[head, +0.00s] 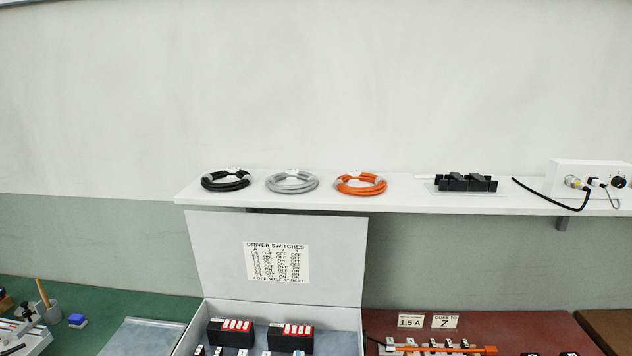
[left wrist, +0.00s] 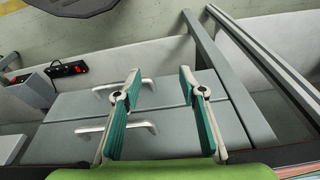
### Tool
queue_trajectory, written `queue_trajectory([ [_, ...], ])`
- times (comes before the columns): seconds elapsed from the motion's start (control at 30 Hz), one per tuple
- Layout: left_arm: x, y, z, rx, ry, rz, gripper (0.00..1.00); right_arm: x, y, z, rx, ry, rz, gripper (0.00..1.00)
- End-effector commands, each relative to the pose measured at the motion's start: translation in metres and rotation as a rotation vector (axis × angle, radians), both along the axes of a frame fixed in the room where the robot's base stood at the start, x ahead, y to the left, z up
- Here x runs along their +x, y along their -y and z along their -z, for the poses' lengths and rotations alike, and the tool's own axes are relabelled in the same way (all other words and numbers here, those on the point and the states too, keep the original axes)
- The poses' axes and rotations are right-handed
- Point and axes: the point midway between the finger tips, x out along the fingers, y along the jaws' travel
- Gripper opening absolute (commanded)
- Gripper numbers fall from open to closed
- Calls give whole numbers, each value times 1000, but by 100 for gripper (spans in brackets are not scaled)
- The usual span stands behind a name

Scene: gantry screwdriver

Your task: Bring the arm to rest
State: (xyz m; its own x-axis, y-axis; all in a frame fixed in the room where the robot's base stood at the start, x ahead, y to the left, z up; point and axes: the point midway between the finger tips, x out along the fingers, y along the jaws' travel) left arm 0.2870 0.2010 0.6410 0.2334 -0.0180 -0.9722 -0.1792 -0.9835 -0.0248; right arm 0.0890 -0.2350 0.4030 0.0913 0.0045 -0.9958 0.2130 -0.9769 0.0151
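My left gripper (left wrist: 161,78) shows in the left wrist view. Its two green-padded fingers stand apart, with nothing between them. Beyond the fingers is a grey drawer cabinet (left wrist: 75,112) with silver handles, and I see no contact with it. Neither arm shows in the head view. My right gripper is in neither view.
A white wall shelf (head: 400,199) holds cable coils (head: 292,182) and a white box (head: 580,178). Below are an open case with a switch chart on its lid (head: 215,255), a green bench top (head: 125,302) and a dark red board (head: 385,325). A power strip (left wrist: 67,70) lies left of the fingers.

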Motion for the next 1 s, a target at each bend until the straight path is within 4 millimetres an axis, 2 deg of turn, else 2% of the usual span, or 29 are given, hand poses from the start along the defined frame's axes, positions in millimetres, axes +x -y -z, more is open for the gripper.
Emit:
queue_trajectory([
  [0.03,-7,-1,23,3,-17,2,38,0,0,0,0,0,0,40],
  [0.2,-33,-4,91,6,-47,8,38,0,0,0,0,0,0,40],
  [0.37,-69,-10,147,8,-75,14,38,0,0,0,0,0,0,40],
  [0.5,-109,-16,188,12,-100,20,38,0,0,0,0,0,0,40],
  [0.63,-146,-23,215,16,-121,24,38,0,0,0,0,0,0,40],
  [0.8,-183,-31,233,19,-138,30,38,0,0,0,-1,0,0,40],
  [1.0,-197,-34,239,20,-143,32,38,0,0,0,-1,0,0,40],
])
